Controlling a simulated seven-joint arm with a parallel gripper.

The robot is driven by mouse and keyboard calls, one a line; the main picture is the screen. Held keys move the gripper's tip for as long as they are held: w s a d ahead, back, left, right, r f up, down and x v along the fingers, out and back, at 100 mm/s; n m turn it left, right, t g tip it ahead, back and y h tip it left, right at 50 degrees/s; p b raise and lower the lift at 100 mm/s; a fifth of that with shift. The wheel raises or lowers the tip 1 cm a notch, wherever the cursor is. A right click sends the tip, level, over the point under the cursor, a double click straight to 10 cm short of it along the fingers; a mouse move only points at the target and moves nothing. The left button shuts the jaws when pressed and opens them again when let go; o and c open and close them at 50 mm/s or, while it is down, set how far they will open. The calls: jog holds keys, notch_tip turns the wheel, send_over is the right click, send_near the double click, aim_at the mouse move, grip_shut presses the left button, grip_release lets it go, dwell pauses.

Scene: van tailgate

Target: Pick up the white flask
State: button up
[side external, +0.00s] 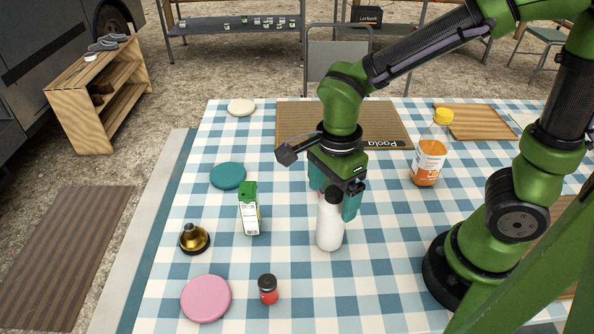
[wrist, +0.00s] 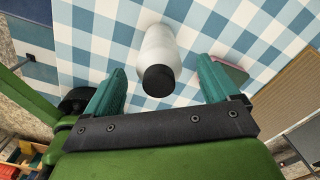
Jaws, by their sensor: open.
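The white flask (side external: 330,226) stands upright on the checked tablecloth, with a dark cap on top. In the wrist view the flask (wrist: 159,47) shows between the two teal fingers, its black cap nearest the camera. My gripper (side external: 334,200) is open, pointing down over the flask's upper part, with one finger on either side. In the wrist view my gripper (wrist: 160,88) shows a gap between each finger and the cap.
A juice carton (side external: 249,209), a red jar (side external: 268,289) and a brass bell-like object (side external: 193,237) stand to the left. A pink disc (side external: 206,298) and a teal disc (side external: 228,175) lie flat.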

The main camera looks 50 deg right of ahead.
aim_at(330, 226)
notch_tip(330, 226, down, 4)
jog(key=shift+s+d+r, duration=0.15)
